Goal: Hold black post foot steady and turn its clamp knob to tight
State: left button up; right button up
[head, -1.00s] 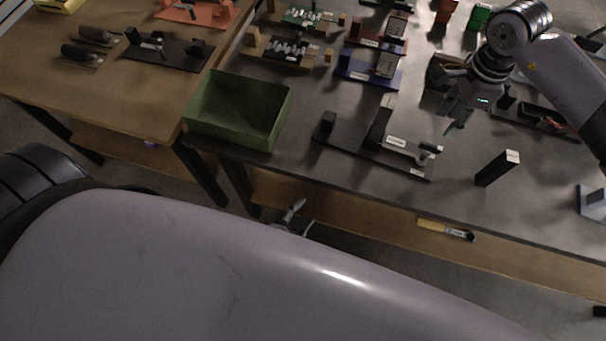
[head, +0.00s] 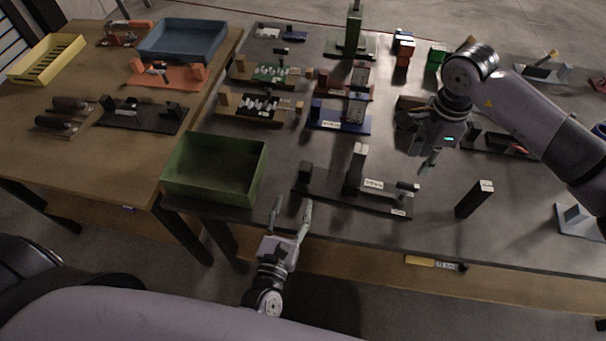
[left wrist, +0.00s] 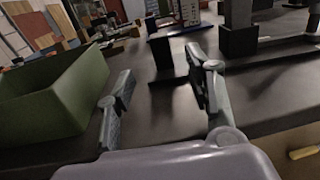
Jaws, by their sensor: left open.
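A long black fixture (head: 330,194) lies near the front edge of the dark table in the head view. It has a black block at its left end, an upright post with a pale top (head: 356,165), white labels, and a small knob-like part (head: 408,187) at its right end. I cannot tell the knob's setting. My left gripper (head: 292,206) is open and empty at the table's front edge, just in front of the fixture's left end; its spread fingers also show in the left wrist view (left wrist: 162,82). My right gripper (head: 421,158) hangs above the table, behind the fixture's right end, apart from it.
A green bin (head: 215,198) stands left of the fixture, close to my left gripper. A separate black upright block (head: 474,199) stands to the right. Several coloured fixtures, including a blue one (head: 338,117), fill the table behind. The front strip has some bare room.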

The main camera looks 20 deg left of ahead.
aim_at(304, 175)
pick_arm(q)
jog(key=w, duration=1.2)
jog(key=shift+c, duration=0.3)
grip_shut()
dwell(0.4)
